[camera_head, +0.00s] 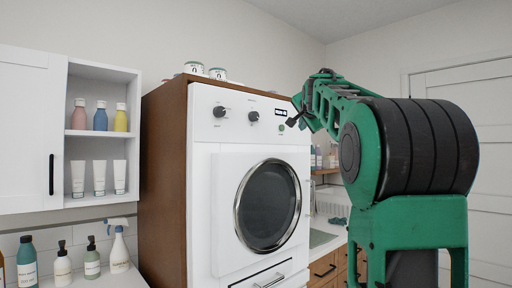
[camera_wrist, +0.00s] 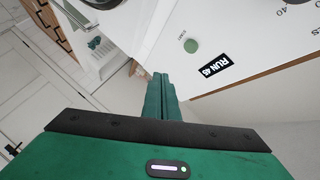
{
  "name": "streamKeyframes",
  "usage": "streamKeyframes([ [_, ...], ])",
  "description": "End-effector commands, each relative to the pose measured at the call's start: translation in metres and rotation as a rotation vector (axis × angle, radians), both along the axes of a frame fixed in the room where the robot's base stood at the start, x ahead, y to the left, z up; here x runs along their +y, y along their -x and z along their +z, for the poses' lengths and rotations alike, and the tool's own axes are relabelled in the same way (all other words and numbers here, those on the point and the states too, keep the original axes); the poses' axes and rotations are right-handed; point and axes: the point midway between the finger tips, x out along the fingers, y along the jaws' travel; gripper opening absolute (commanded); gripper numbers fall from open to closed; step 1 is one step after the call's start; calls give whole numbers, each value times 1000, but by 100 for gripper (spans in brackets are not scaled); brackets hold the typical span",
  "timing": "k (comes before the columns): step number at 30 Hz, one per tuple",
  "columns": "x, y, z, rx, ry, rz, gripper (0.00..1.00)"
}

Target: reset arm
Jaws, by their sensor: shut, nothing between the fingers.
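My green arm rises on the right of the head view and bends left toward the front of a white washer or dryer (camera_head: 232,160). My gripper (camera_head: 294,112) is close to the machine's upper right panel, near a green button (camera_head: 281,127). In the wrist view my gripper (camera_wrist: 160,80) has its green fingers together, with nothing seen between them. The green start button (camera_wrist: 190,46) and a black label reading "RUN 45" (camera_wrist: 214,68) show just beyond the fingertips. I cannot tell whether the fingers touch the panel.
The machine sits in a brown wooden housing (camera_head: 165,180) with jars (camera_head: 194,68) on top. White shelves (camera_head: 102,135) with bottles and tubes hang at the left. A counter with wooden drawers (camera_head: 325,268) stands right of the machine, and a white door (camera_head: 480,150) is behind my arm.

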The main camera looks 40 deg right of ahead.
Motion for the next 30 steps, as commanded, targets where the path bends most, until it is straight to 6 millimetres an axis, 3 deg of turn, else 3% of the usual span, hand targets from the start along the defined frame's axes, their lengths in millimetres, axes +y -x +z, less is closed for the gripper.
streamKeyframes([
  [7, 1, 0, -2, 5, -1, 2, 0],
  [11, 9, 4, -28, 71, -9, 18, 0],
  [14, 25, 12, -75, 189, -22, 52, 0],
  [20, 72, 47, -193, 486, -52, 171, 0],
  [26, 126, 100, -300, 757, -80, 328, 0],
  [30, 166, 146, -369, 930, -101, 457, 0],
])
